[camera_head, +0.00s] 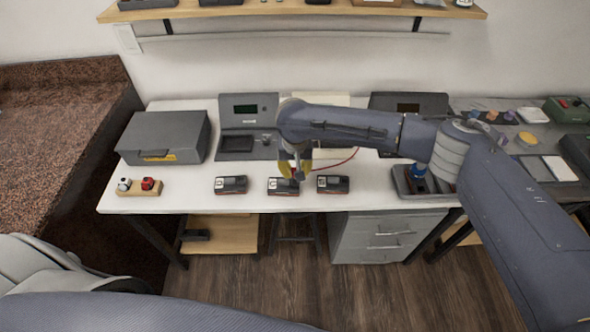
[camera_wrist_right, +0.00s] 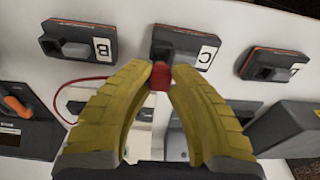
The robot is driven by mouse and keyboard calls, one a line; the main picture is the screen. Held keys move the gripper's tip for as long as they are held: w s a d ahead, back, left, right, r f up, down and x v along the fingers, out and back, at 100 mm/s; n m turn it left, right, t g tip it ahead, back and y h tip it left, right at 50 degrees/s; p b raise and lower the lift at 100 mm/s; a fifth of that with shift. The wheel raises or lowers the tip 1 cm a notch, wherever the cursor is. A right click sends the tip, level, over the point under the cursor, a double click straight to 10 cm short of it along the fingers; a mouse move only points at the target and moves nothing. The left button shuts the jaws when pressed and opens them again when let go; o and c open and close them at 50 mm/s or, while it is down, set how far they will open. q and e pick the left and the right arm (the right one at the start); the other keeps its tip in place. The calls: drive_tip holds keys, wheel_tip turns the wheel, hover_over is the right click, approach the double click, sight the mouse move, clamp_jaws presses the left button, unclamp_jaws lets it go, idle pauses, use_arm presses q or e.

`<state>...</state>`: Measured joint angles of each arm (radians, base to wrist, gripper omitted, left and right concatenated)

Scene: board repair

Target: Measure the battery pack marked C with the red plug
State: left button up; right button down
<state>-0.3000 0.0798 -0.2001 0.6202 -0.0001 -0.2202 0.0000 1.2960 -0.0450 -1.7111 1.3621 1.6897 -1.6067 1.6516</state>
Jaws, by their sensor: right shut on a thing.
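Three dark battery packs stand in a row near the table's front edge. The pack marked C (camera_wrist_right: 185,45) is the middle one, and it also shows in the head view (camera_head: 280,187). The pack marked B (camera_wrist_right: 80,41) is to its right in the head view (camera_head: 333,185). My right gripper (camera_wrist_right: 160,72) is shut on the red plug (camera_wrist_right: 159,78), whose red cable trails behind. The plug is at the grey socket side of pack C; I cannot tell whether it is in the socket. The right gripper (camera_head: 296,177) hides part of pack C. My left gripper is out of view.
The third pack (camera_head: 231,185) stands left of C. A wooden block (camera_head: 139,187) with a white and a red item is further left. A grey box (camera_head: 165,138) and a device with a green screen (camera_head: 248,112) stand behind. A grey tray (camera_head: 402,185) lies right.

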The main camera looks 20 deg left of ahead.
drive_tip(key=shift+f, duration=1.65)
idle(3.0)
drive_tip(key=c, duration=0.9)
unclamp_jaws()
drive_tip(key=shift+r, duration=1.6)
drive_tip(key=shift+r, duration=2.9)
